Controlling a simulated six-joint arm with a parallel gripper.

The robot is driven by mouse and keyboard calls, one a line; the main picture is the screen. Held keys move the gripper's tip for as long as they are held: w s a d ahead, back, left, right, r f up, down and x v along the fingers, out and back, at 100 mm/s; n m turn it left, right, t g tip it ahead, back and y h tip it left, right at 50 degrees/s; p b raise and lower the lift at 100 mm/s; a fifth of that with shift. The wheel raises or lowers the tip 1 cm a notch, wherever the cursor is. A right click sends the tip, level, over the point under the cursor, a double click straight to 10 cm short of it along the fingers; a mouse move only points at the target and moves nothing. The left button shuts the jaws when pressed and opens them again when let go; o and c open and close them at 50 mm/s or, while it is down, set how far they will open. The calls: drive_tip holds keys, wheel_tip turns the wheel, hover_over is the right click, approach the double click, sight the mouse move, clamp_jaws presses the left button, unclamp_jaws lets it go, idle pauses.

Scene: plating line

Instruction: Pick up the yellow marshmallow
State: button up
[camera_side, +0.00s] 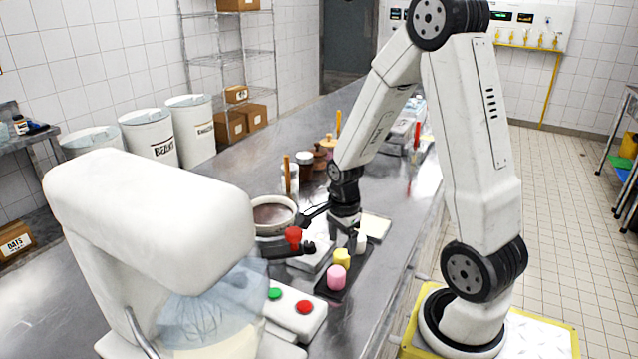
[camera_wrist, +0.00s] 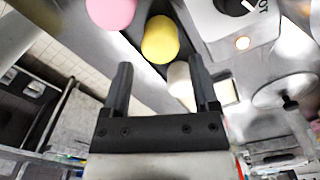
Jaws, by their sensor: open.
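The yellow marshmallow (camera_side: 342,258) stands on a dark narrow tray (camera_side: 355,268), between a pink marshmallow (camera_side: 337,278) and a white marshmallow (camera_side: 361,243). My gripper (camera_side: 346,234) points down above the tray, close to the white one and behind the yellow one in the side view. In the wrist view the gripper (camera_wrist: 160,68) is open with nothing between its fingers. The yellow marshmallow (camera_wrist: 160,40) shows just beyond the fingertips. The pink one (camera_wrist: 111,11) is partly cut off at the top edge, and the right finger partly hides the white one (camera_wrist: 181,82).
A bowl of brown liquid (camera_side: 273,214) stands left of my gripper. A control box (camera_side: 293,308) with green and red buttons lies in front. Jars and a pale board (camera_side: 375,227) are behind.

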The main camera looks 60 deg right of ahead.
sight(342, 253)
drive_tip(key=shift+f, duration=0.15)
drive_tip(key=shift+f, duration=2.45)
drive_tip(key=shift+c, duration=0.2)
drive_tip(key=c, duration=0.5)
